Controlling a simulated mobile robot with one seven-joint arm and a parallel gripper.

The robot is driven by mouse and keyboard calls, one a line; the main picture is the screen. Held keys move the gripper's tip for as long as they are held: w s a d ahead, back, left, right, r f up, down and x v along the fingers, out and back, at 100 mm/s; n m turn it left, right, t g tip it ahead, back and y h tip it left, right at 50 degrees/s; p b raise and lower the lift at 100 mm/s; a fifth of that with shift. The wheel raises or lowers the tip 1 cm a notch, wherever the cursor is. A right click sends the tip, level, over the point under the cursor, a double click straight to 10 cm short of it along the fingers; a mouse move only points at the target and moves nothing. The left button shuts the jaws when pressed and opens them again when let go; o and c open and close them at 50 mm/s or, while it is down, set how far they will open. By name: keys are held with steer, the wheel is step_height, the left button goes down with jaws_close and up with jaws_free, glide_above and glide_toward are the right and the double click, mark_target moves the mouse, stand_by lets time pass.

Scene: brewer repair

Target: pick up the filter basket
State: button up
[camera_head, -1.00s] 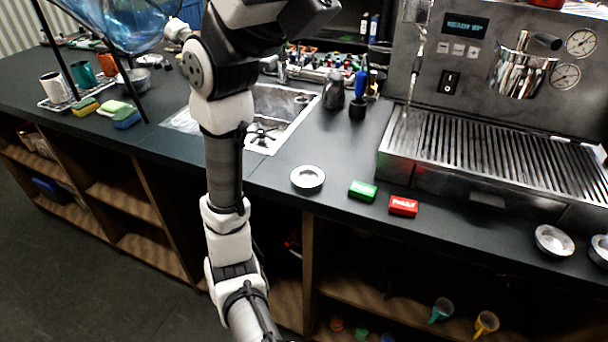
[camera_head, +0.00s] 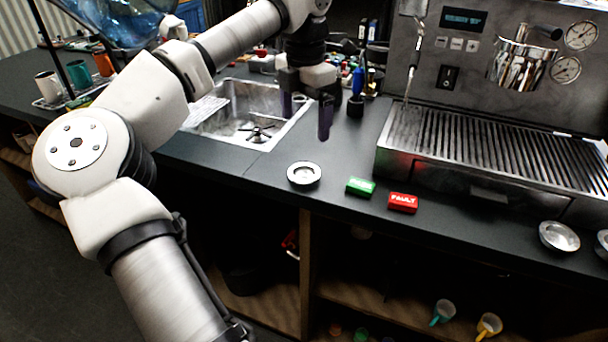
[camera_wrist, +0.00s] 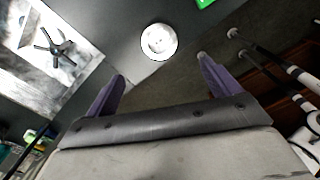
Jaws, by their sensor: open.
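A shallow round metal dish (camera_head: 304,174), which looks like a filter basket, sits on the dark counter right of the sink, near the front edge. It also shows in the wrist view (camera_wrist: 158,41), just beyond the space between the fingertips. My gripper (camera_head: 305,118) is open and empty above the counter by the sink's right edge, behind and above the dish. Its two purple fingers also show in the wrist view (camera_wrist: 160,69). Two similar round metal dishes lie at the right front edge, one whole (camera_head: 559,237) and one cut off by the frame (camera_head: 603,246).
A green block (camera_head: 361,187) and a red "FAULT" block (camera_head: 403,203) lie right of the dish. The espresso machine (camera_head: 500,110) fills the right back. The sink (camera_head: 235,112) is on the left. Bottles (camera_head: 357,82) stand behind my gripper. Open shelves are below the counter.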

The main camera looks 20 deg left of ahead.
glide_above(304, 177)
step_height(304, 177, down, 7)
steer(key=shift+d+f+p, duration=0.15)
steer(key=shift+f+p, duration=0.05)
steer(key=shift+p, duration=0.15)
step_height(304, 177, down, 5)
steer(key=shift+f+p, duration=0.1)
steer(key=shift+p, duration=0.7)
steer(key=c, duration=1)
